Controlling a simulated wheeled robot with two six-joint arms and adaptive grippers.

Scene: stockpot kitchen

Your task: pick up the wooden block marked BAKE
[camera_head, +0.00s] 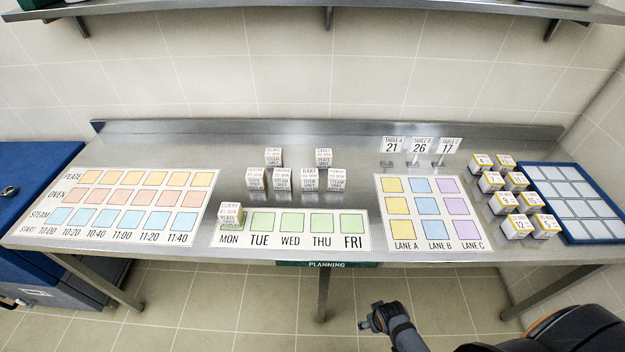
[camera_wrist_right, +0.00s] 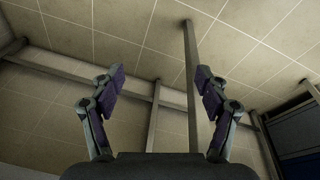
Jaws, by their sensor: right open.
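Several pale wooden blocks with small printed labels stand in a cluster behind the weekday card on the steel table. The block that seems to read BAKE (camera_head: 309,179) is in the cluster's front row, right of its middle; the lettering is too small to be certain. My right gripper (camera_head: 372,318) is low in front of the table, well away from the blocks. In the right wrist view its two fingers (camera_wrist_right: 160,95) are spread and empty, with only floor tiles and table legs beyond. My left gripper is out of view.
The weekday card (camera_head: 360,217) has one block (camera_head: 231,214) on MON. A time chart (camera_head: 120,203) lies left, a lane card (camera_head: 460,208) right. Several numbered cubes (camera_head: 515,181) stand near a blue tray (camera_head: 578,236). Table-number signs (camera_head: 422,144) stand behind the lane card.

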